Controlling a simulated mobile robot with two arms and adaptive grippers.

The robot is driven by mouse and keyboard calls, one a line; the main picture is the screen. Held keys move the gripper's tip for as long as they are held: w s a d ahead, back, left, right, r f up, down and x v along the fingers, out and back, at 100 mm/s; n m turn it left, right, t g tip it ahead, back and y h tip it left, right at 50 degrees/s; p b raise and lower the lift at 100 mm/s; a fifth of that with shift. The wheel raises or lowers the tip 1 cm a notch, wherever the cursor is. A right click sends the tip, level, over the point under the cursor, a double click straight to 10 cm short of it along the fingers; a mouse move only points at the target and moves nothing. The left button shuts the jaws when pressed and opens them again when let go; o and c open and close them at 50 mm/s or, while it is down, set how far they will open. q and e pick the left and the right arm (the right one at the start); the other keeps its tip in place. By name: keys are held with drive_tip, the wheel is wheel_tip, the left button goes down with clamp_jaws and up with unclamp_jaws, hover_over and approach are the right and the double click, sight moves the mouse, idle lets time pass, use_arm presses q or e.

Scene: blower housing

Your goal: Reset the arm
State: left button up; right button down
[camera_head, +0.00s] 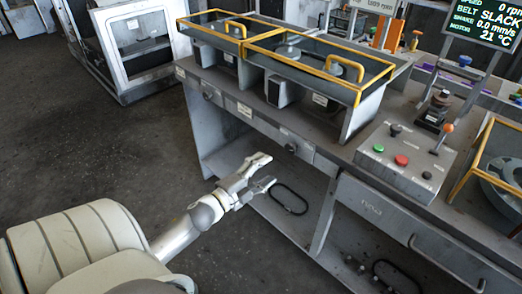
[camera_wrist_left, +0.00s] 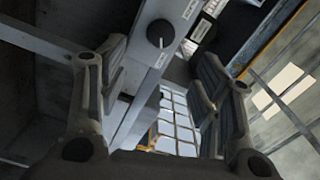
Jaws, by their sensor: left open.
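My left gripper (camera_head: 263,171) is at the end of my left arm, which reaches in from the lower left in the head view. It hangs in front of the grey workbench (camera_head: 322,150), below the bench's front edge. In the left wrist view the two fingers of the left gripper (camera_wrist_left: 160,90) stand wide apart with nothing between them. A dark round knob (camera_wrist_left: 160,33) on the bench front shows beyond the fingers. My right gripper is not in view.
Yellow-framed guards (camera_head: 244,39) stand on the bench. A control box (camera_head: 405,160) with green and red buttons and an orange-tipped lever sits to the right. A black belt loop (camera_head: 289,198) lies on the lower shelf. The floor at left is clear.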

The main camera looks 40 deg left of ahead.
use_arm(q)
drive_tip(key=shift+s, duration=0.3)
idle(0.4)
drive_tip(key=s+d+f+n+g+y, duration=0.1)
drive_tip(key=s+f+n+g, duration=0.2)
drive_tip(key=f, duration=0.7)
drive_tip(key=s+f+n+g+y, duration=0.1)
drive_tip(key=s+f+n+g, duration=0.2)
drive_tip(key=f, duration=0.7)
drive_tip(key=s+d+f+n+g, duration=0.15)
drive_tip(key=s+f, duration=0.35)
drive_tip(key=f, duration=0.5)
drive_tip(key=s+d+f+n+g, duration=0.2)
drive_tip(key=s+f, duration=0.4)
drive_tip(key=s, duration=0.4)
drive_tip(key=s+d+f+n+g, duration=0.2)
drive_tip(key=s+d+f+g, duration=0.2)
drive_tip(key=s, duration=0.5)
drive_tip(key=s+d+f+n+g, duration=0.2)
drive_tip(key=s+d+f, duration=0.4)
drive_tip(key=s+f, duration=0.3)
drive_tip(key=shift+s+f+g+h+p, duration=0.4)
drive_tip(key=shift+s+g, duration=0.35)
drive_tip(key=shift+s, duration=0.1)
drive_tip(key=shift+d, duration=0.1)
